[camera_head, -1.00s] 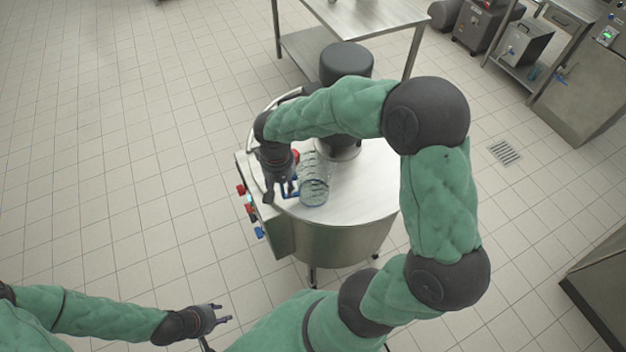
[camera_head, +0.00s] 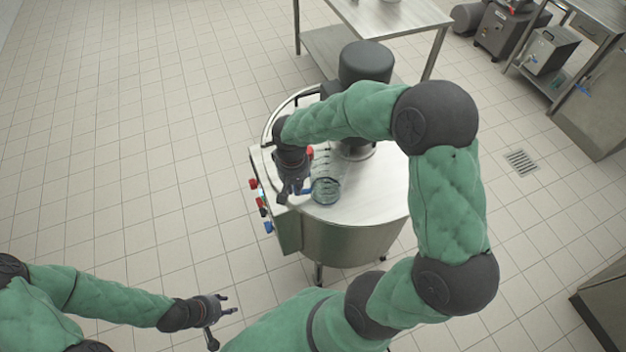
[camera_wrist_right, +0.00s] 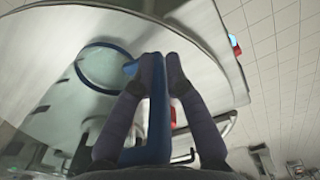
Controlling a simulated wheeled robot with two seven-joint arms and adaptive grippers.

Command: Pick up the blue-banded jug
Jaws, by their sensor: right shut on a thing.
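The blue-banded jug (camera_head: 325,188) is clear, with a blue ring and a blue handle. In the head view it is at the round steel machine's top, just right of my right gripper (camera_head: 293,194). In the right wrist view the fingers (camera_wrist_right: 158,62) are shut on the jug's blue handle (camera_wrist_right: 152,140), and the blue ring (camera_wrist_right: 82,72) shows to the left. I cannot tell whether the jug touches the steel top. My left gripper (camera_head: 231,304) is open and empty over the floor, low in the head view.
The round steel machine (camera_head: 350,243) has red and blue knobs on its left side and a dark motor housing (camera_head: 365,62) behind the jug. A steel table (camera_head: 385,18) stands at the back. Tiled floor on the left is clear.

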